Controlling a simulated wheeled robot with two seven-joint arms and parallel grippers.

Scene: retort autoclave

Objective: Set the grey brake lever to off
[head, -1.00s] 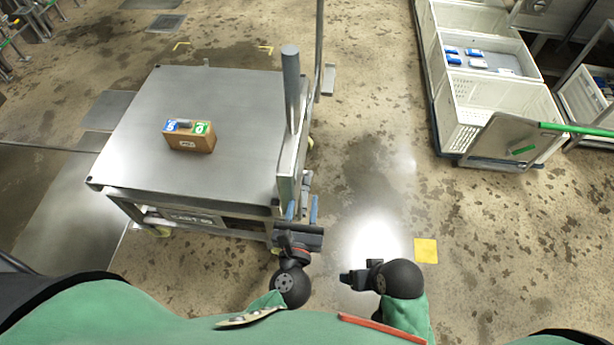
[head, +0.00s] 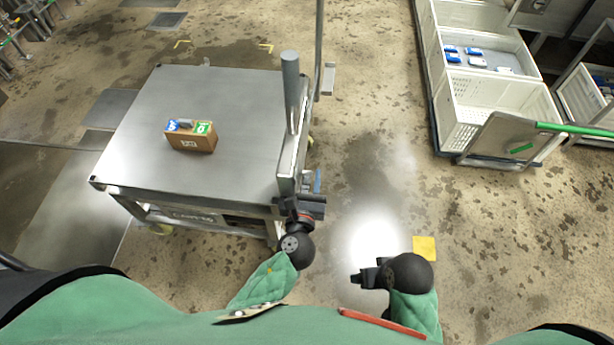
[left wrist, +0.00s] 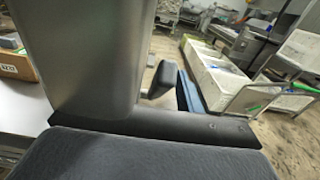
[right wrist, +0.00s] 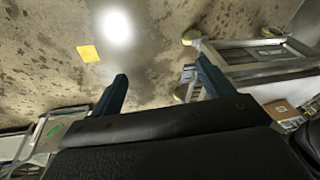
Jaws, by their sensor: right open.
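The steel cart (head: 215,95) stands at the left, with a grey upright post (head: 291,90) at its right side. A small grey piece by the cart's near right corner, which looks like the brake lever, shows in the left wrist view (left wrist: 161,79); its setting cannot be read. My left gripper (head: 312,184) is at that corner, close to the post. One blue finger shows beside the grey piece; the other is hidden, so I cannot tell its opening or contact. My right gripper (head: 358,279) is open and empty over the floor, right of the cart.
A brown box (head: 192,143) with blue and green labels sits on the cart top. White crates (head: 490,110) on a trolley with a green handle (head: 575,129) stand at the right. A yellow floor mark (head: 424,248) lies near my right gripper. Floor between cart and crates is clear.

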